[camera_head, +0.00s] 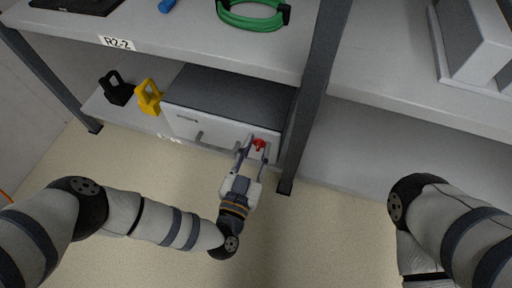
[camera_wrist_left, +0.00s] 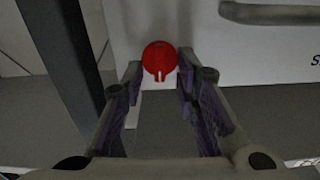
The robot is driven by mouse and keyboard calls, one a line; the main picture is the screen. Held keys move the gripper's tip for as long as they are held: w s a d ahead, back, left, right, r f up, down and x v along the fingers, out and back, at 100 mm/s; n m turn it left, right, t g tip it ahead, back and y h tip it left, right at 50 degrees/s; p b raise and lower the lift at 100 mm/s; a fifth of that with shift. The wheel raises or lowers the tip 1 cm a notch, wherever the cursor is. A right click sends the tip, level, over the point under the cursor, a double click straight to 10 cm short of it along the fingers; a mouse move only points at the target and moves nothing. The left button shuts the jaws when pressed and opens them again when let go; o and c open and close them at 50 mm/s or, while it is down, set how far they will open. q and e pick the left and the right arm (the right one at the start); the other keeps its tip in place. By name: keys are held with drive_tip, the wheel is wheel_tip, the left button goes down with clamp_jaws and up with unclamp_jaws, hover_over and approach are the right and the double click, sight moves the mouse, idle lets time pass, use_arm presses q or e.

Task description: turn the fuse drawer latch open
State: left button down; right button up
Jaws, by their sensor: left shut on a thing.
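The fuse drawer is a grey-topped box with a white front (camera_head: 185,125) on the lower shelf; it looks closed. A dark bar handle (camera_head: 218,146) is on its front, also seen in the left wrist view (camera_wrist_left: 265,14). The red round latch (camera_head: 259,143) is at the front's right end. In the left wrist view the latch (camera_wrist_left: 159,60) has its raised grip pointing down in the picture. My left gripper (camera_head: 254,154) is shut on the latch, one finger on each side. My right arm shows at right, its gripper out of view.
A dark shelf post (camera_head: 312,95) stands close to the right of the drawer. A yellow padlock-like object (camera_head: 149,98) and a black one (camera_head: 116,90) sit left of the drawer. The upper shelf (camera_head: 215,45) overhangs it. The floor in front is clear.

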use_arm(q)
drive_tip(key=shift+d+r+m+p, duration=0.2)
drive_tip(key=shift+m+p, duration=0.5)
drive_tip(key=shift+m, duration=0.4)
drive_tip(key=m+p, duration=0.1)
drive_tip(key=m, duration=0.1)
drive_tip(key=m+p, duration=0.1)
drive_tip(key=m, duration=0.2)
drive_tip(key=shift+s+d+f, duration=0.1)
drive_tip(key=shift+f, duration=0.1)
drive_tip(key=m, duration=0.4)
drive_tip(key=shift+d+f+m+p, duration=0.1)
drive_tip(key=shift+f+m+p, duration=0.15)
drive_tip(key=shift+m+p, duration=0.15)
drive_tip(key=shift+f+m, duration=0.2)
drive_tip(key=shift+m, duration=1.8)
use_arm(e)
drive_tip(key=shift+w+r+t, duration=0.25)
drive_tip(key=shift+w+r, duration=0.05)
drive_tip(key=shift+r, duration=0.45)
drive_tip(key=shift+w+r+t, duration=0.25)
drive_tip(key=shift+w+r, duration=0.05)
drive_tip(key=shift+r, duration=0.4)
use_arm(q)
drive_tip(key=c, duration=1.4)
unclamp_jaws()
drive_tip(key=shift+o, duration=0.2)
drive_tip(key=v, duration=1.2)
